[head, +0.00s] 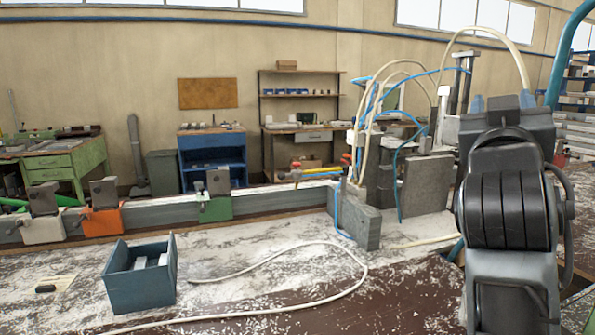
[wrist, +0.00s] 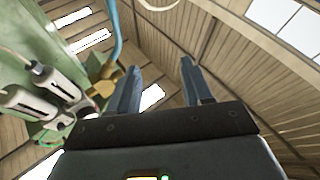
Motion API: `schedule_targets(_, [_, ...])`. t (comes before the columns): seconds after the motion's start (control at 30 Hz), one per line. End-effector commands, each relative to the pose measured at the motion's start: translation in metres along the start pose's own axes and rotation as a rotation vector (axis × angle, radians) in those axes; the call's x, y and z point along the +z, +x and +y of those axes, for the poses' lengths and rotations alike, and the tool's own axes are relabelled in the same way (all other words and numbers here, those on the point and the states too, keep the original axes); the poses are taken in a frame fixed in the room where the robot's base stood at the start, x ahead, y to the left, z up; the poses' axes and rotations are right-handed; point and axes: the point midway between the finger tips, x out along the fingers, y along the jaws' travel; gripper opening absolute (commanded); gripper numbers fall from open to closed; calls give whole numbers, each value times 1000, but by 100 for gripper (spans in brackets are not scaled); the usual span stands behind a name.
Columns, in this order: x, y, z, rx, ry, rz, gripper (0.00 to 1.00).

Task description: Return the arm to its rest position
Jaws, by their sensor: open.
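My gripper (wrist: 160,68) is open in the wrist view, with its two blue fingers apart and nothing between them. It points up toward the ceiling and upper wall. In the head view my gripper (head: 502,100) is at the right, raised above the bench, its blue fingertips showing at the top of my dark arm. My arm hides part of the bench and the machine behind it.
A blue bin (head: 122,291) with pale pieces stands on the dusty bench (head: 400,300). White (head: 43,229), orange (head: 101,222) and green (head: 215,209) clamps sit along a metal profile (head: 160,213). A pale hose (head: 345,292) crosses the bench. Grey machine blocks (head: 426,186) stand left of my arm.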

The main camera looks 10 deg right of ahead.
Motion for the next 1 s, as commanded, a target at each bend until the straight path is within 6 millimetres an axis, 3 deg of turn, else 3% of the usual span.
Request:
schedule_targets(0.03, [20,-14,-11,-51,-25,-6,49])
schedule_targets(0.2, [72,-60,-37,-211,-67,-15,49])
schedule_targets(0.5, [152,-160,-55,-470,-86,-65,49])
schedule_targets(0.77, [203,-256,-43,-662,-49,-144,49])
schedule_targets(1.0, [230,-343,-11,-794,19,-245,49])
